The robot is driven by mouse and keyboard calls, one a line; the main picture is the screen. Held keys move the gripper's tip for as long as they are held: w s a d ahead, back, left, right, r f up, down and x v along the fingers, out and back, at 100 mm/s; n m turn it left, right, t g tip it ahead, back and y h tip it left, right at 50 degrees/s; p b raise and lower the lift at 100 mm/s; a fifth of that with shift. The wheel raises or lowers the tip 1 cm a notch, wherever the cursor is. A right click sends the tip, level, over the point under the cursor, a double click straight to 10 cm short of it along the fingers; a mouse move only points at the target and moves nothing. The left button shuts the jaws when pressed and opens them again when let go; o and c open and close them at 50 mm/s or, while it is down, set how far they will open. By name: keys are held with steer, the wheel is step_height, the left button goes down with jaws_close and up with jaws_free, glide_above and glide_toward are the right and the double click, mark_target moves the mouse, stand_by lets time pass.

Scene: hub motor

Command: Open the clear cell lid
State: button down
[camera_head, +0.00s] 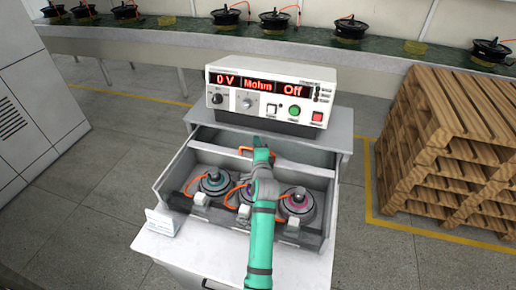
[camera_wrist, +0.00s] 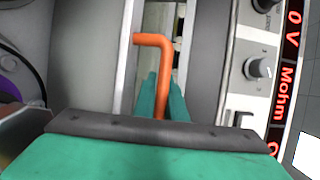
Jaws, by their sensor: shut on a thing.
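The test cell (camera_head: 168,185) is a grey open-looking box on a white cabinet, with hub motors inside. Its clear lid cannot be made out as a surface, so I cannot tell its angle. An orange handle (camera_head: 245,149) shows at the back of the cell. In the wrist view the bent orange handle (camera_wrist: 154,40) runs down between my teal fingers. My gripper (camera_head: 262,145) reaches over the cell from the front, and it is shut on the handle. It also shows in the wrist view (camera_wrist: 162,88). My arm hides part of the middle motor.
A tester (camera_head: 270,95) reading "0 V", "Mohm" and "Off" stands just behind the cell. Stacked wooden pallets (camera_head: 455,150) are at the right. A long bench (camera_head: 150,38) with several motors runs along the back.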

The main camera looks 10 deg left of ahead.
steer(key=shift+d, duration=0.1)
steer(key=c, duration=2.1)
jaws_free()
steer(key=v, duration=1.1)
steer(key=shift+w, duration=0.1)
